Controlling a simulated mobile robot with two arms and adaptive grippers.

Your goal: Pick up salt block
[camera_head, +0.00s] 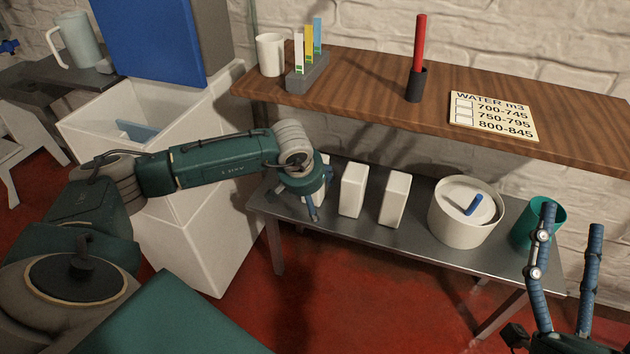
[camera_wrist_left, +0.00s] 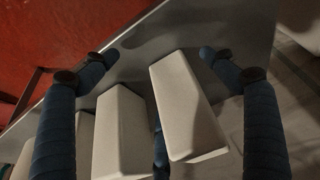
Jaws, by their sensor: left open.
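Several white salt blocks stand on the low metal table. One block (camera_head: 325,170) is mostly hidden behind my left gripper (camera_head: 316,204) in the head view. A second block (camera_head: 352,189) and a third block (camera_head: 395,199) stand to its right. In the left wrist view a block (camera_wrist_left: 187,108) lies between the spread blue fingers of the left gripper (camera_wrist_left: 160,54), and another block (camera_wrist_left: 122,132) is close beside it. My left gripper is open; contact with the block cannot be told. My right gripper (camera_head: 572,216) is at the lower right, fingers apart and empty.
On the metal table (camera_head: 385,238) stand a white lidded pot (camera_head: 455,226) and a green cup (camera_head: 526,234). A wooden shelf (camera_head: 375,95) overhangs the back, with a mug (camera_head: 271,55) and a sign (camera_head: 493,117). A white bin (camera_head: 195,245) stands left.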

